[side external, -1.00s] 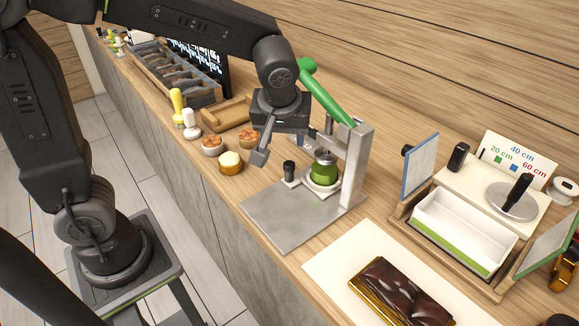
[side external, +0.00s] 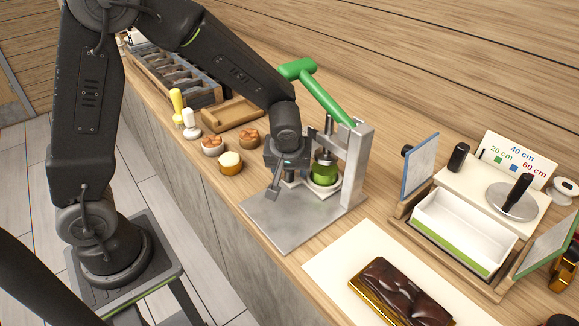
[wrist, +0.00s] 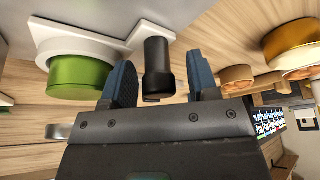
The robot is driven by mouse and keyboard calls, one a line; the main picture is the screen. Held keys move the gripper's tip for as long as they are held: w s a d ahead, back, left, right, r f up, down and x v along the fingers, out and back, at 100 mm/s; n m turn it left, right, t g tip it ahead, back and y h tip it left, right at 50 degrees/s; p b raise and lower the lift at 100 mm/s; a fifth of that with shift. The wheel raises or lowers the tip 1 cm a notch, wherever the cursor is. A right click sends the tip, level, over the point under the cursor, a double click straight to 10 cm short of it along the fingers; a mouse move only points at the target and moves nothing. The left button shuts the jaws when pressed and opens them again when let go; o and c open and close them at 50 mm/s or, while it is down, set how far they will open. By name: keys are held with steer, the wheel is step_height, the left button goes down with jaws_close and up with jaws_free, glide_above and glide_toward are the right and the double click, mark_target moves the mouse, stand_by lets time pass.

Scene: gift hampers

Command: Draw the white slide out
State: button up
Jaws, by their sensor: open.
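The white slide (wrist: 72,27) reaches out of the press, with a green round piece (wrist: 80,76) seated in it. Its upright black knob (wrist: 158,68) stands between my two open fingers in the wrist view, with gaps on both sides. In the side view the white slide (side external: 322,192) shows around the green piece (side external: 323,173), under the press's plunger. My gripper (side external: 274,188) is open and low over the steel base plate (side external: 290,228), at the slide's outer end. It hides the knob there.
The press post (side external: 357,165) and green lever (side external: 318,90) stand behind my gripper. Small cakes (side external: 230,163) and stamps (side external: 190,125) lie to the left. A chocolate cake (side external: 400,292) on a white sheet and a white box (side external: 465,230) are to the right. The plate's front is bare.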

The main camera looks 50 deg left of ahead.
steer(key=shift+f, duration=0.1)
steer(key=shift+c, duration=0.3)
jaws_close()
